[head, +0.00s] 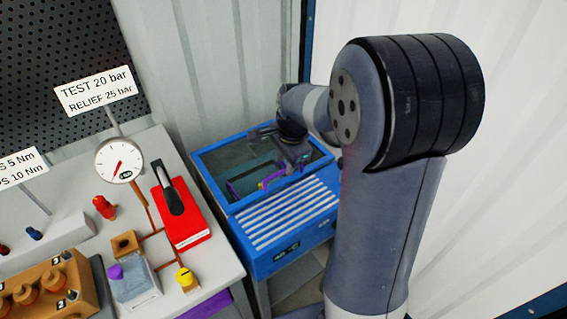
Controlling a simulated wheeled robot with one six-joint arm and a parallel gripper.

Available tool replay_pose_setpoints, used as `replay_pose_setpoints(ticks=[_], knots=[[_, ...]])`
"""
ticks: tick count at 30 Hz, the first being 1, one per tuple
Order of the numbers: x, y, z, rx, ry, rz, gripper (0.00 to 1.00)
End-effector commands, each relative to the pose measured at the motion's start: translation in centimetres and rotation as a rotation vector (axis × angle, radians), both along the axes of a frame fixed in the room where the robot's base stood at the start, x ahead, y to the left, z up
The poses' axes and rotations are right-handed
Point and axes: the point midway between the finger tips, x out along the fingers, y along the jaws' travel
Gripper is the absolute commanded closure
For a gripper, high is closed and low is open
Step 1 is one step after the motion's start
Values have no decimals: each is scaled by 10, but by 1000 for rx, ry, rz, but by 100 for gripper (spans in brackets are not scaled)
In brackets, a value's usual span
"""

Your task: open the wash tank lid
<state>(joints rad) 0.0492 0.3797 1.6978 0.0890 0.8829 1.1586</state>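The blue wash tank (285,258) stands right of the workbench, with a white-striped top section at its front. Behind the stripes is a blue-framed, dark glassy panel (215,160), which looks like the lid and appears to lie about flat. My arm reaches over the tank from the right. My gripper (275,178) points down over the panel's right part, close to its front edge. Small purple and yellow parts show by the fingertips; I cannot tell whether they belong to the gripper or the tank. Whether the gripper touches the lid, and its finger opening, are unclear.
The workbench at left holds a red hand-pump unit (183,213), a pressure gauge (119,161), a grey block with a purple knob (131,279) and a brown pump block (45,290). A corrugated wall (215,60) stands close behind the tank.

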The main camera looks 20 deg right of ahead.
Motion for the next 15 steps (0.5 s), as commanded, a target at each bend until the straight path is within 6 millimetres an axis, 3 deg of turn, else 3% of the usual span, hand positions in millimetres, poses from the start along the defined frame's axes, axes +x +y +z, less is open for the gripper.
replay_pose_setpoints(ticks=[6,15], knots=[[3,1,-19,0,1,0,68],[4,1,-20,0,-1,0,68]])
